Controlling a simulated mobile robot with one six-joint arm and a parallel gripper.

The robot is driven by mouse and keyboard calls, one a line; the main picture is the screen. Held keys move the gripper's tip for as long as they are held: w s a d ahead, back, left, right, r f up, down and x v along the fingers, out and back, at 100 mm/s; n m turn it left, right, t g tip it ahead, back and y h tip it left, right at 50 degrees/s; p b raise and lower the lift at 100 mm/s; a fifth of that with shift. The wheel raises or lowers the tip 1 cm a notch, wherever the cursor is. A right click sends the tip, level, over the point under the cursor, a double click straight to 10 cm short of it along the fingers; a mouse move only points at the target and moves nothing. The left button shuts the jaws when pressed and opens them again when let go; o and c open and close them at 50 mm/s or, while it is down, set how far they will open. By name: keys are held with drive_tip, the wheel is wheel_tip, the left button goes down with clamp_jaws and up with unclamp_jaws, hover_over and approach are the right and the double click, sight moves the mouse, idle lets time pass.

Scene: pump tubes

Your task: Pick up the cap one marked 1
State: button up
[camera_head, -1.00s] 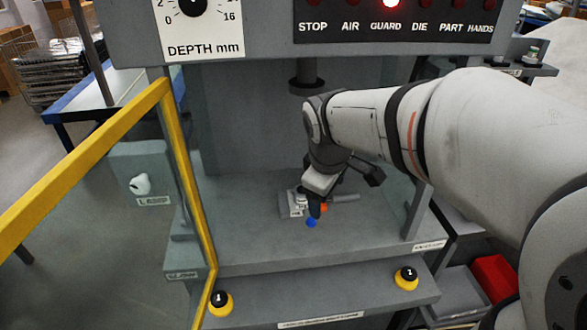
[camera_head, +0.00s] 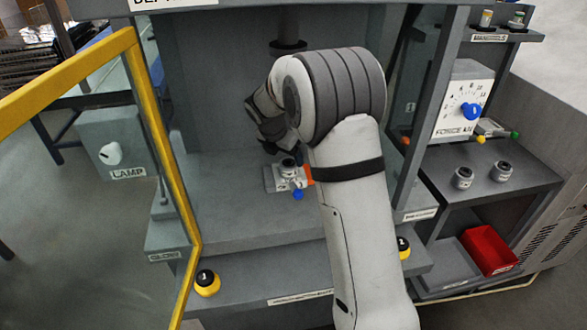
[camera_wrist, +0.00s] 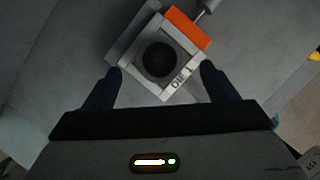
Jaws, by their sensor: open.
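A black dome marked 1 (camera_head: 207,282) sits on a yellow round base at the left front of the machine ledge. A like yellow and black piece (camera_head: 403,246) at the right front is partly behind my arm. My gripper (camera_wrist: 161,76) is open and empty, well away from both, inside the machine. In the wrist view its dark fingers lie either side of a light grey die block (camera_wrist: 175,97) with a dark round opening. Whether they touch it cannot be told. In the head view the block (camera_head: 270,182) shows with an orange part and a blue knob (camera_head: 298,195).
A yellow-framed clear guard (camera_head: 180,170) stands open at the left. My forearm crosses the machine's front. A right side shelf (camera_head: 480,205) holds two small round pieces (camera_head: 463,177) (camera_head: 501,171). A red bin (camera_head: 488,248) is below. The front ledge between the domes is mostly clear.

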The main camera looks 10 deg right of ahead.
sight(289, 162)
drive_tip(key=x, duration=0.5)
drive_tip(key=shift+w+r+p, duration=0.1)
drive_tip(key=shift+p, duration=0.2)
drive_tip(key=shift+r, duration=0.1)
drive_tip(key=c, duration=1.4)
drive_tip(key=shift+o, duration=0.2)
